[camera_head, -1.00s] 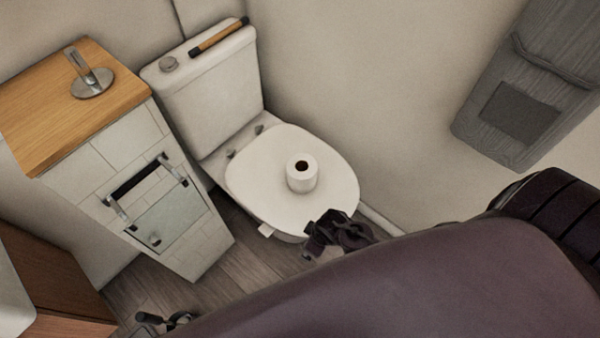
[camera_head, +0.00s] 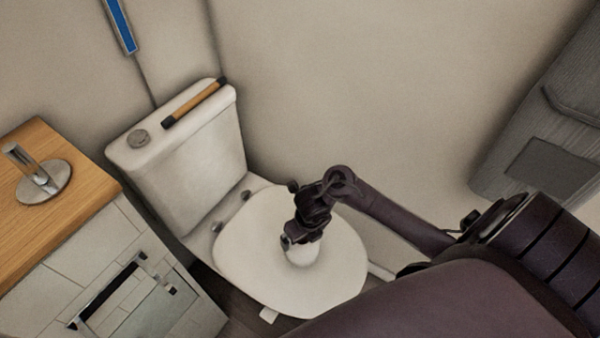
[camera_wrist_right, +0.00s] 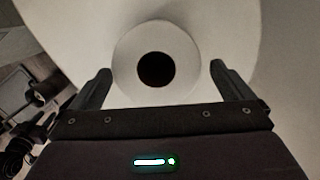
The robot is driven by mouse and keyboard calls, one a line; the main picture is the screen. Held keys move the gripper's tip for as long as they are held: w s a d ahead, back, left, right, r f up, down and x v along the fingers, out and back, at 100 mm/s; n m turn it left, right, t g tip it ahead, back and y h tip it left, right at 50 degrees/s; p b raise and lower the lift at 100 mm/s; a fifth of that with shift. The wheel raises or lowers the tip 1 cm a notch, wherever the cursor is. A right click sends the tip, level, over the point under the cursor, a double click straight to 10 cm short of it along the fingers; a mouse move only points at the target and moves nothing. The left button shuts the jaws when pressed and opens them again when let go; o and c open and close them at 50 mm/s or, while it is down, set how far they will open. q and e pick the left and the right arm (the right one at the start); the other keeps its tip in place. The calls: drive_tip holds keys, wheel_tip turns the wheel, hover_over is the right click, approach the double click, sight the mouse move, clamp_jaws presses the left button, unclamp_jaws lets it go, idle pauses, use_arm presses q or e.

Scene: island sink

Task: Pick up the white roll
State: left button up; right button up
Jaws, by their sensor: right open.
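The white roll (camera_head: 303,254) stands upright on the closed toilet lid (camera_head: 248,250). In the head view my right gripper (camera_head: 292,240) is over it and hides most of it. In the right wrist view the roll (camera_wrist_right: 184,48) is seen from above with its dark core hole. There my right gripper (camera_wrist_right: 160,78) is open, with one finger on each side of the roll's near edge. I cannot tell whether the fingers touch it. My left gripper is not in view.
The toilet tank (camera_head: 185,155) has an orange-brown and black stick-like object (camera_head: 194,102) on top. A wood-topped cabinet (camera_head: 75,195) with a metal holder (camera_head: 42,178) stands at the left. A grey wall unit (camera_head: 550,140) is at the right. The wall is close behind the toilet.

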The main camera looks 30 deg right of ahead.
drive_tip(key=f, duration=0.1)
drive_tip(key=f+b, duration=0.1)
drive_tip(key=f, duration=0.1)
drive_tip(key=f+b, duration=0.1)
drive_tip(key=shift+w+a+f, duration=0.2)
drive_tip(key=shift+w+f, duration=0.1)
drive_tip(key=shift+f, duration=0.05)
drive_tip(key=shift+w+f, duration=0.1)
drive_tip(key=shift+f, duration=0.3)
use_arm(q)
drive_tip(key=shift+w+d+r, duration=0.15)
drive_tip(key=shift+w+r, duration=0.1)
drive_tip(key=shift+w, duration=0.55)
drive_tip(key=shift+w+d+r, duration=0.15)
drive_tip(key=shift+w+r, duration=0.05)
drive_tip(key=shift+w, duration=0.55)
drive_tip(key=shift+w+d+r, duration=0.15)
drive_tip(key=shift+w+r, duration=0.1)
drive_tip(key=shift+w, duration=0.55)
use_arm(e)
drive_tip(key=c, duration=0.9)
